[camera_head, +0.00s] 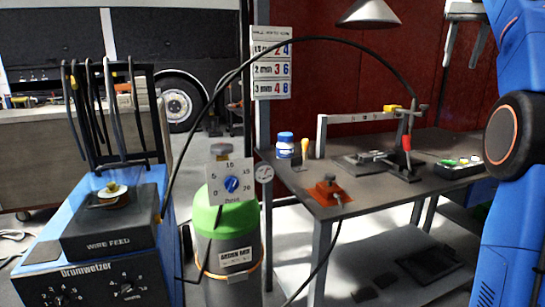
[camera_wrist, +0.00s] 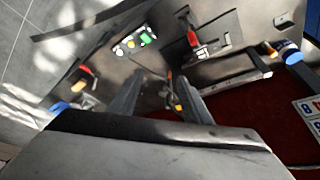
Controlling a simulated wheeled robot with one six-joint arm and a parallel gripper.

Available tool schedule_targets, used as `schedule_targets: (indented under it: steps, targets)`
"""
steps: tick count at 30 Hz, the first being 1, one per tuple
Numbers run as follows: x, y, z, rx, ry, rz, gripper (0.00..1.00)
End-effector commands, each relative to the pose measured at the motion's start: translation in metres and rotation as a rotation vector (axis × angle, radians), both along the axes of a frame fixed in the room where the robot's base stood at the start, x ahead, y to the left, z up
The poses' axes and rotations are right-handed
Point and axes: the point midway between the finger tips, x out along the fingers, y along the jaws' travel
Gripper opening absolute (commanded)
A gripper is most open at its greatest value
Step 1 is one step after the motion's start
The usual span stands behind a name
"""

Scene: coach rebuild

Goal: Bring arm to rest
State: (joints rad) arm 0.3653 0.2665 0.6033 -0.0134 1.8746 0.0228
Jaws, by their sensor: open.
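My gripper (camera_wrist: 160,95) shows in the wrist view with its two dark fingers apart and nothing between them. It hangs over or near the workbench, which appears tilted in this view. The red clamp also shows in the wrist view (camera_wrist: 192,38).
A blue wire-feed welder (camera_head: 110,260) and a green-topped gas cylinder (camera_head: 232,225) stand left of the bench. A black cable arches over the bench. A lamp (camera_head: 368,13) hangs above.

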Motion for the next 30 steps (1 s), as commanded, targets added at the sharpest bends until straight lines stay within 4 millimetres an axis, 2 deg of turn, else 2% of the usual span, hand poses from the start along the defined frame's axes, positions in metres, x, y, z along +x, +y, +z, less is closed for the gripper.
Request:
schedule_targets:
  steps: [7, 14, 23, 30]
  targets:
    - [-0.022, 0.035, -0.014, -0.001, -0.001, 0.044, 0.44]
    - [-0.056, 0.077, -0.051, -0.002, -0.002, 0.100, 0.44]
    - [-0.117, 0.129, -0.122, -0.003, -0.006, 0.174, 0.44]
    - [-0.175, 0.164, -0.198, -0.003, -0.008, 0.232, 0.44]
